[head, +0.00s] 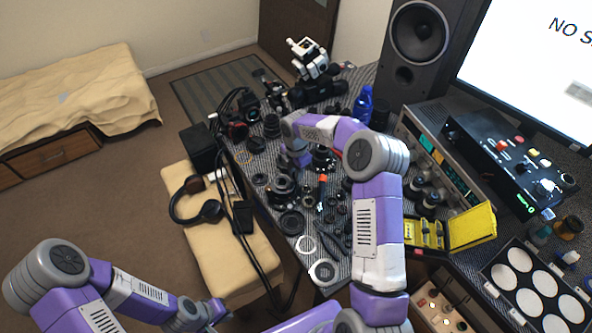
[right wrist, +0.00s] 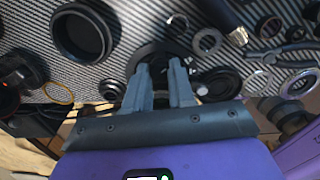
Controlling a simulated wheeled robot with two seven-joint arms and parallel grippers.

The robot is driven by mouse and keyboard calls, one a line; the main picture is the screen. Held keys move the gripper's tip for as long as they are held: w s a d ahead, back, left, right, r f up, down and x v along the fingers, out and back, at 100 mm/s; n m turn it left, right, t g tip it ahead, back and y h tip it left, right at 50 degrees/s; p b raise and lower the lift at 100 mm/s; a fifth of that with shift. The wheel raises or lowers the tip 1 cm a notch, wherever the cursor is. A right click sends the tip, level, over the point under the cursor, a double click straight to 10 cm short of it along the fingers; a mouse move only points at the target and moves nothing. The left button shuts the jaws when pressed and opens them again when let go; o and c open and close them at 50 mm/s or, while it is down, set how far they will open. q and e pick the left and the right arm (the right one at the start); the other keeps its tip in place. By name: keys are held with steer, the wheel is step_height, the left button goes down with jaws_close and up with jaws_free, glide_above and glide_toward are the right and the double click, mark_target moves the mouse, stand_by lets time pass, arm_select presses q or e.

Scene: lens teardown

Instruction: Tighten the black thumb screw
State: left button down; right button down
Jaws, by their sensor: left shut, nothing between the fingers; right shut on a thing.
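My right gripper (head: 288,172) reaches down over the patterned table among the black lens parts. In the right wrist view its two grey fingers (right wrist: 160,72) are close together, shut on a small dark part. I cannot make out its shape, so I cannot tell for sure that it is the black thumb screw. A dark ring-shaped part (right wrist: 158,52) lies just beyond the fingertips. My left gripper (head: 214,309) is low at the bottom edge of the head view, away from the table; it is shut and empty, with its fingertips hardly visible.
Lens rings and barrels crowd the table around my right gripper; a large black ring (right wrist: 82,32) lies to its left. A blue bottle (head: 363,104), a yellow case (head: 470,228) and a speaker (head: 418,45) stand to the right. A tan bench with headphones (head: 196,205) is at left.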

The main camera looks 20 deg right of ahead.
steer(key=m+p, duration=0.1)
steer(key=m, duration=0.3)
steer(key=shift+m, duration=2.4)
steer(key=c, duration=0.9)
jaws_free()
steer(key=shift+c, duration=0.2)
step_height(320, 180, up, 8)
steer(key=shift+f+p, duration=0.2)
steer(key=shift+p, duration=0.65)
